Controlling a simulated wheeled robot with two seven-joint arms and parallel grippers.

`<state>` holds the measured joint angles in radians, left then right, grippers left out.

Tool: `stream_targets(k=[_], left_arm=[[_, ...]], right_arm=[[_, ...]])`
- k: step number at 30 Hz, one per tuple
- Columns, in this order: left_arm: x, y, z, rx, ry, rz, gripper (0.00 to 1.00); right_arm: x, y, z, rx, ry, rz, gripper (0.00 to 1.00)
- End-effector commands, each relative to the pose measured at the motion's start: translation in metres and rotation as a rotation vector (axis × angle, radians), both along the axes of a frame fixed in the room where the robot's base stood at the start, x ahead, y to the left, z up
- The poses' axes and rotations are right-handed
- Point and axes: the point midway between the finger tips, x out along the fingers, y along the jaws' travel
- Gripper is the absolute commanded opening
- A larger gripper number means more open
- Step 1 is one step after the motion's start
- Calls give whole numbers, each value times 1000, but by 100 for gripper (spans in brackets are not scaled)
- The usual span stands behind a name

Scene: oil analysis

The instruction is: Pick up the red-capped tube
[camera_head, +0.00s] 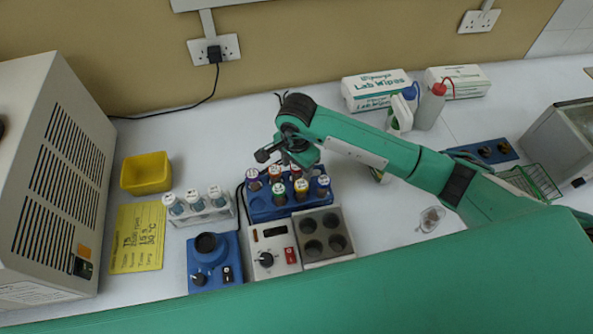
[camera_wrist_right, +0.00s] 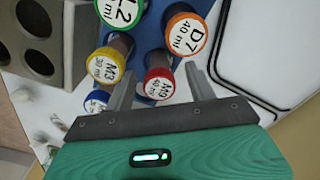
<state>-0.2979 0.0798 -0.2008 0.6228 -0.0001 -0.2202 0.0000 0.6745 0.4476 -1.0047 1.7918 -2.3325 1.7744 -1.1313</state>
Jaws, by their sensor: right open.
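The red-capped tube (camera_wrist_right: 159,88) has a white label reading M9, 40 ml, in the right wrist view. It stands in the blue rack (camera_head: 290,208) among several other capped tubes. In the head view its cap (camera_head: 296,170) is partly covered by my right gripper (camera_head: 287,160). In the right wrist view my right gripper (camera_wrist_right: 158,75) is open, with one finger on each side of the red cap. Whether the fingers touch the tube or reach down to its height I cannot tell. My left gripper is not in view.
Yellow-capped (camera_wrist_right: 109,66), orange-capped (camera_wrist_right: 185,35) and green-capped (camera_head: 279,188) tubes crowd close by. A heater block (camera_head: 325,252) with round wells stands in front of the rack. A white tube rack (camera_head: 205,216) is on the left.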

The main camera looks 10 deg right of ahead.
Motion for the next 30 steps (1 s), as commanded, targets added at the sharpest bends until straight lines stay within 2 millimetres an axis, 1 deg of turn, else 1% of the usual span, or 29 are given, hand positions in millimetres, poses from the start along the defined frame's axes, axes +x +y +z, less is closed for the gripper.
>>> stream_targets(k=[1, 4, 11, 12, 14, 15, 17, 19, 20, 30], left_arm=[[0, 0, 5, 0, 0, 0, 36], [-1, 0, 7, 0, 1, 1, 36], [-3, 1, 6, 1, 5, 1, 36], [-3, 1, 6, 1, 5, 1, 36], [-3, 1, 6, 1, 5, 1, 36], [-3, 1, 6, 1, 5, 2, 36], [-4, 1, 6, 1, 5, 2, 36], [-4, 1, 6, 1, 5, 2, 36], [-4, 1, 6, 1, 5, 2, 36], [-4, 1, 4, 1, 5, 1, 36]], right_arm=[[-1, 0, -4, -1, 4, -1, 56], [-1, -1, -13, 0, 2, -1, 56], [0, -1, -16, 0, 0, 0, 56], [0, -1, -15, 0, 0, 0, 54], [0, -1, -15, 0, 0, 0, 42], [0, -1, -15, 0, 0, 0, 34], [0, -1, -15, 0, 0, 0, 22], [0, -1, -15, 0, 0, 0, 9], [0, -1, -15, 0, 0, 0, 8], [1, -1, -12, 0, -2, 0, 7]])
